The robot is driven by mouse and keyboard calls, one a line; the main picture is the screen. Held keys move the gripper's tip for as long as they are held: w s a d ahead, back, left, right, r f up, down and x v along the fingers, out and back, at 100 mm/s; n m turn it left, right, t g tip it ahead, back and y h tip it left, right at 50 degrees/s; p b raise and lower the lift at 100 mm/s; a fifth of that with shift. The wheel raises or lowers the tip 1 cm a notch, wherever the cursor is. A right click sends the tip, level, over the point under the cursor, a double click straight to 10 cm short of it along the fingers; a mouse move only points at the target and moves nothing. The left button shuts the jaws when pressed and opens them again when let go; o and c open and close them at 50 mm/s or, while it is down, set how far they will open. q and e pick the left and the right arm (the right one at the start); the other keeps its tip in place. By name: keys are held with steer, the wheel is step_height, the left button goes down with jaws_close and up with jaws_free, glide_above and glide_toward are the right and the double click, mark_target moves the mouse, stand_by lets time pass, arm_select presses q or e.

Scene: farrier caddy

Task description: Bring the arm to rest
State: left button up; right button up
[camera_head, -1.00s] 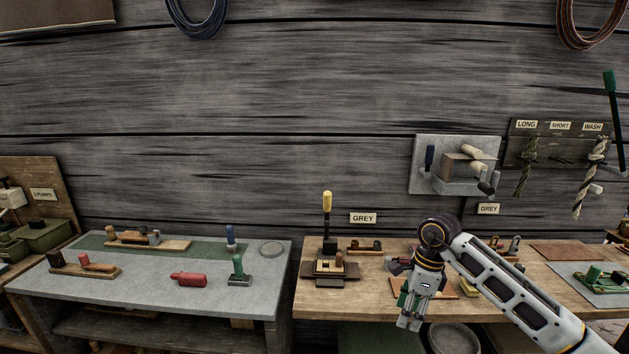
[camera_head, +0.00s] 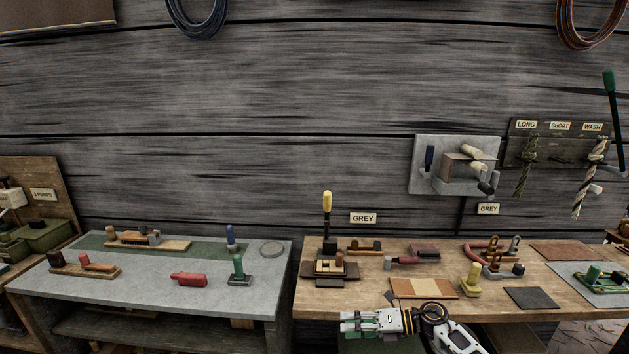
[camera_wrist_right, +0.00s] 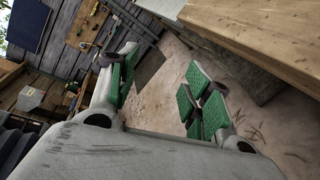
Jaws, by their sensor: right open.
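My right gripper (camera_head: 352,324) is low in the head view, at the front edge of the wooden bench (camera_head: 325,301), with its fingers pointing left. In the right wrist view its green-padded fingers (camera_wrist_right: 163,97) are spread apart, with nothing between them. The floor shows beyond them, and a bench edge (camera_wrist_right: 270,45) is at the upper right. My left gripper is in neither view.
A grey bench (camera_head: 150,285) with several tools stands to the left. The wooden bench carries a striped board (camera_head: 423,288), a yellow stand (camera_head: 470,281) and a dark pad (camera_head: 532,298). A gap separates the benches. A grey wall panel (camera_head: 425,180) hangs above.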

steer(key=w+d+f+m+t+h, duration=0.1)
steer(key=d+f+m+t+h, duration=0.1)
steer(key=d+f+m+t, duration=0.45)
steer(key=w+d+f+m+t+h, duration=0.1)
steer(key=f+m+t+h, duration=0.15)
steer(key=f+m, duration=0.75)
steer(key=s+d+f+m+g+h, duration=0.1)
steer(key=s+d+f+m+h, duration=0.25)
steer(key=s+f, duration=0.4)
steer(key=s+d+f+m+h, duration=0.2)
steer(key=s+d+f+m, duration=0.15)
steer(key=f, duration=0.65)
steer(key=s+d+f+m+g+h, duration=0.1)
steer(key=s+d+f+m+h, duration=0.2)
steer(key=s+f+m, duration=0.45)
steer(key=s+f+m+g, duration=0.1)
steer(key=s+f, duration=0.4)
steer(key=s, duration=0.7)
steer(key=s+f+m+g+h, duration=0.1)
steer(key=s+f+g, duration=0.3)
steer(key=s, duration=0.8)
steer(key=s+d+f+m+g+h, duration=0.1)
steer(key=s+f+m+g, duration=0.2)
steer(key=s+f, duration=0.4)
steer(key=s, duration=0.5)
steer(key=shift+f, duration=0.15)
steer(key=shift+w+d, duration=0.15)
steer(key=shift+c, duration=0.3)
